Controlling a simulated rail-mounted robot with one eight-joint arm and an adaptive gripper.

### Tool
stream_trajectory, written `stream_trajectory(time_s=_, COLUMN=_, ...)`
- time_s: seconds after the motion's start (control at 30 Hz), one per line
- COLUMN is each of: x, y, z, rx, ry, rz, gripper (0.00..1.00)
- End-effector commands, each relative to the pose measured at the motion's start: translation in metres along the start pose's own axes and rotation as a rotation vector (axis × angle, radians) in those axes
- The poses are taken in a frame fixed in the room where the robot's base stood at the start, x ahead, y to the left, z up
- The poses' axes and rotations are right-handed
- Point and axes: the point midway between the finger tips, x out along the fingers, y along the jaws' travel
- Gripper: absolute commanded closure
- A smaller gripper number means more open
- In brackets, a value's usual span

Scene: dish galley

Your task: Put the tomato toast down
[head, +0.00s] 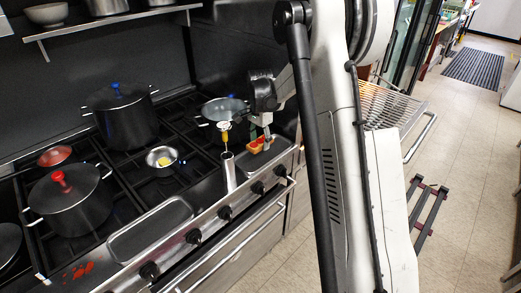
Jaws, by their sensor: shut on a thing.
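The tomato toast (256,146) shows as a small red and yellow-orange piece near the right end of the stove front. My gripper (262,137) is shut on the toast, with its fingers pointing down over the steel front ledge of the stove. The toast is close above or at the ledge; I cannot tell whether it touches. My arm hides what lies to the right of the toast.
A steel cylinder (229,172) with a yellow-handled utensil (225,136) stands just left of the toast. An empty steel tray (150,228) lies farther left. Pots (121,115), a small pan with something yellow (162,158) and a lidded pan (224,108) stand on the burners.

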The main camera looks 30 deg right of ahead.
Motion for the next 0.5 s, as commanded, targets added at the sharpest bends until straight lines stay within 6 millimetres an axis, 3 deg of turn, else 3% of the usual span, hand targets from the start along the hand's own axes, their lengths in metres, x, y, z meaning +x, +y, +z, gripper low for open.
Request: stream_trajectory(time_s=0.5, x=0.044, y=0.0, z=0.0, rx=0.0, ry=0.0, rz=0.0, gripper=0.89)
